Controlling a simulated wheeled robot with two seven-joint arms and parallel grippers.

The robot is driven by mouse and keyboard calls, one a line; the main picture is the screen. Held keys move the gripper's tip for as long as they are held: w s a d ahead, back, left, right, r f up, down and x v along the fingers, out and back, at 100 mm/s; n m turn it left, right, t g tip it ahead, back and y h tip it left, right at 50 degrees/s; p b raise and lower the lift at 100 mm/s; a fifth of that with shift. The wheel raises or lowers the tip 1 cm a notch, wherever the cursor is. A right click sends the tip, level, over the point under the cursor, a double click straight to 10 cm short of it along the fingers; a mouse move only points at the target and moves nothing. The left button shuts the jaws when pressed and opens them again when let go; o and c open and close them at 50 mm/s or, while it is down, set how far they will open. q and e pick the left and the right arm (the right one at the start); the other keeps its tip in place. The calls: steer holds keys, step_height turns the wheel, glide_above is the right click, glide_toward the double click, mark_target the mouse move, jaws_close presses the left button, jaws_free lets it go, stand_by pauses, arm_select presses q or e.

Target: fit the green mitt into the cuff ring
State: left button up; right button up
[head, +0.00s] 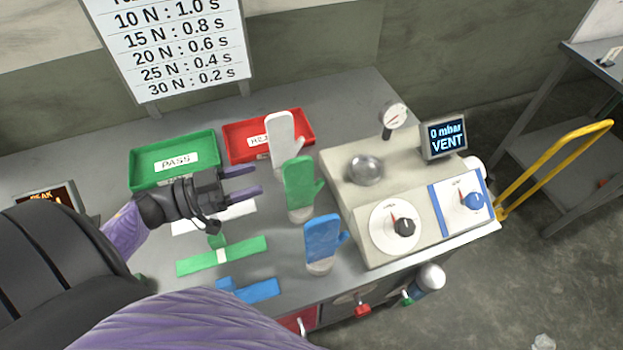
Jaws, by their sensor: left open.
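The green mitt (299,184) stands upright on a pale base on the grey bench, thumb to the right, between a white mitt (284,135) behind and a blue mitt (322,238) in front. My left gripper (256,180) is open and empty, left of the green mitt. Its two purple fingers point toward the mitt with a gap between. A round shiny metal fitting (364,170) sits on top of the cream machine (345,200) to the right; I cannot tell whether it is the cuff ring. My right gripper is out of view.
A green PASS tray (145,156) and a red tray (240,152) stand at the back. Green strips (245,246) and blue strips (262,290) lie in front. The machine carries a gauge (396,114), dials and a display reading VENT (446,139).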

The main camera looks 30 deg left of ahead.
mark_target(313, 163)
arm_select(q)
steer(key=x, duration=0.9)
steer(key=shift+d, duration=0.35)
jaws_close()
stand_by(0.8)
